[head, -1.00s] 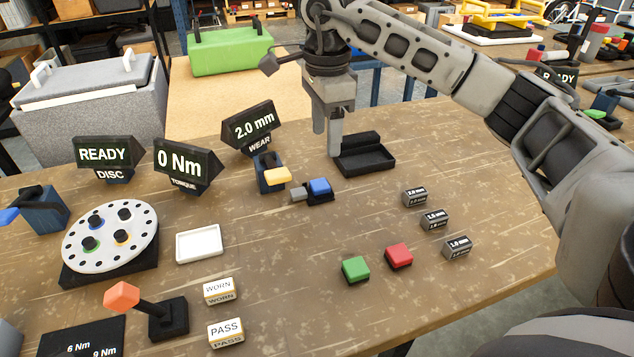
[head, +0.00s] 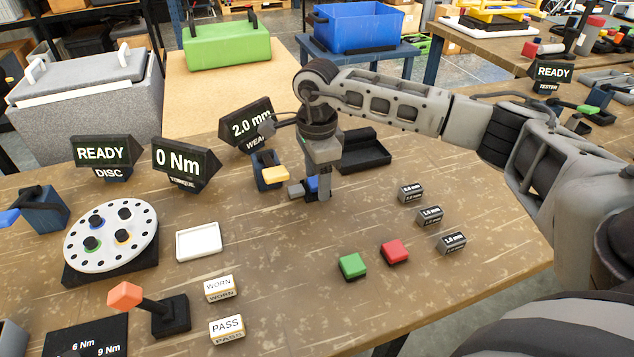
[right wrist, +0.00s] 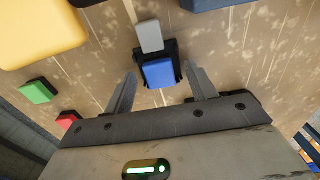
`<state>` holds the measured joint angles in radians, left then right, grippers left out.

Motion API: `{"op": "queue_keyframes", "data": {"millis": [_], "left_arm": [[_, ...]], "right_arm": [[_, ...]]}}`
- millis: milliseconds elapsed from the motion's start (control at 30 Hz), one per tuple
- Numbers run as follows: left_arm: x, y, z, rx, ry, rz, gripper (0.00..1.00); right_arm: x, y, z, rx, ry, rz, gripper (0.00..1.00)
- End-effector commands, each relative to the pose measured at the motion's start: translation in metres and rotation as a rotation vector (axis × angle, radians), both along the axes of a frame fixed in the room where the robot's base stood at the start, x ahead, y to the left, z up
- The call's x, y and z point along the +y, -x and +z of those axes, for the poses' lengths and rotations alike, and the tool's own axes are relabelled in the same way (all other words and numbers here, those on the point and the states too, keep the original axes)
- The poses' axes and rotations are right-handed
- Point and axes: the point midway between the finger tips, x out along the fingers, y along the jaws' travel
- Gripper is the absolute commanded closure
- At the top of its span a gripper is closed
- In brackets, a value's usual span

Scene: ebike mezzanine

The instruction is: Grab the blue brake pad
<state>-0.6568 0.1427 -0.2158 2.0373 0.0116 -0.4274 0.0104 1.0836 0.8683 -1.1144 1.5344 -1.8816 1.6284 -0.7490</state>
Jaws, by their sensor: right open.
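The blue brake pad (right wrist: 159,73) sits in a small black holder (right wrist: 171,50) on the wooden table, with a grey block (right wrist: 150,36) at the holder's end. In the head view the blue pad (head: 311,184) is mostly hidden behind my right gripper (head: 318,198). In the right wrist view the right gripper (right wrist: 160,92) is open, with one finger on each side of the blue pad and clear gaps between. Nothing is held. My left gripper is not in view.
A wear gauge (head: 252,125) reading 2.0 mm with a yellow piece (head: 274,175) stands just left of the gripper. A black tray (head: 364,156) is behind it. Green (head: 352,265) and red (head: 395,251) pads and several grey blocks lie nearer.

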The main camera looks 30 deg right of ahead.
Motion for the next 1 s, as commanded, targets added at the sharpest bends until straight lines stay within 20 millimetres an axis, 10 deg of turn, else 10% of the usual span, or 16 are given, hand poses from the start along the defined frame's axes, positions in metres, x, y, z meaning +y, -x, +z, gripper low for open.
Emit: {"op": "queue_keyframes", "data": {"millis": [67, 267, 667, 1000], "left_arm": [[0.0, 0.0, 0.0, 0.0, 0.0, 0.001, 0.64], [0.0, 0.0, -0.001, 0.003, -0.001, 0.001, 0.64], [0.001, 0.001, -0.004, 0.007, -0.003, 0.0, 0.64], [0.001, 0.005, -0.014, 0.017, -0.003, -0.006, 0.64]], "right_arm": [[0.0, 0.0, 0.0, 0.0, 0.0, 0.0, 0.44], [0.0, 0.0, 0.0, 0.0, 0.0, 0.0, 0.92], [0.0, 0.0, 0.005, -0.001, -0.001, 0.0, 0.92], [-0.001, 0.021, 0.056, -0.006, 0.001, 0.003, 0.92]]}}
